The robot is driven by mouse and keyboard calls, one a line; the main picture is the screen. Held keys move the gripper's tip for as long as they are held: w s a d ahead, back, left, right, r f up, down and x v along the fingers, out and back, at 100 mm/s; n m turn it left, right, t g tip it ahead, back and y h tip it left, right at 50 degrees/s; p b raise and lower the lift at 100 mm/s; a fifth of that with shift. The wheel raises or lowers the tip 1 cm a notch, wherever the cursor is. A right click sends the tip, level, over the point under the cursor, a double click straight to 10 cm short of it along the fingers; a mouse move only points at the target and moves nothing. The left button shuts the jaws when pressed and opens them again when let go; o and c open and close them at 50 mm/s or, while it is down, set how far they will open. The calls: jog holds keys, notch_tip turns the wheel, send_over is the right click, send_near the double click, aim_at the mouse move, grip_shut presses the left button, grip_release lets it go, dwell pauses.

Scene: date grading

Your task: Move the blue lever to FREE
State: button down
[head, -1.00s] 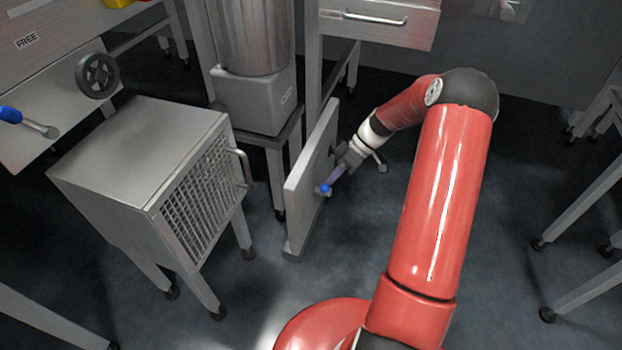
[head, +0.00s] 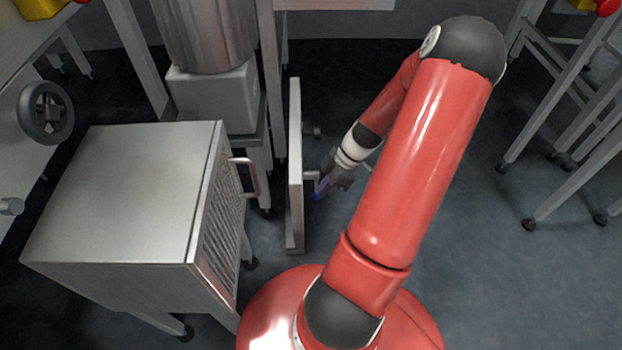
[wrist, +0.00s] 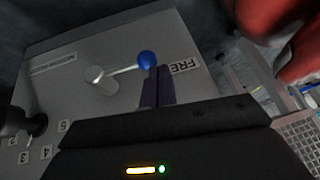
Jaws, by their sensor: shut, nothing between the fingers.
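The blue lever has a round blue knob (wrist: 147,60) on a thin metal rod from a round hub (wrist: 96,74) on a grey panel (wrist: 70,65). In the wrist view the rod points right, toward the FREE label (wrist: 185,66), with the knob just short of it. My gripper (wrist: 158,72) is shut and empty, its fingertips right beside the knob and partly over the label's edge. I cannot tell whether they touch the knob. In the head view the panel (head: 295,150) is nearly edge-on, and my gripper (head: 323,186) is by the lever at its right face.
A metal cabinet (head: 130,190) with a handle stands left of the panel. A steel vessel on a grey base (head: 212,97) is behind. A handwheel (head: 46,112) is at far left. Table legs stand at right.

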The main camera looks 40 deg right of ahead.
jog(key=shift+s+a+f+t+h, duration=0.1)
jog(key=shift+s+f+t+h, duration=0.1)
jog(key=shift+f, duration=0.2)
jog(key=shift+s+a+f+t+h, duration=0.1)
jog(key=shift+f+t, duration=0.1)
jog(key=shift+f, duration=0.15)
jog(key=shift+s+f+b, duration=0.2)
jog(key=shift+f+b, duration=0.05)
jog(key=shift+b, duration=0.05)
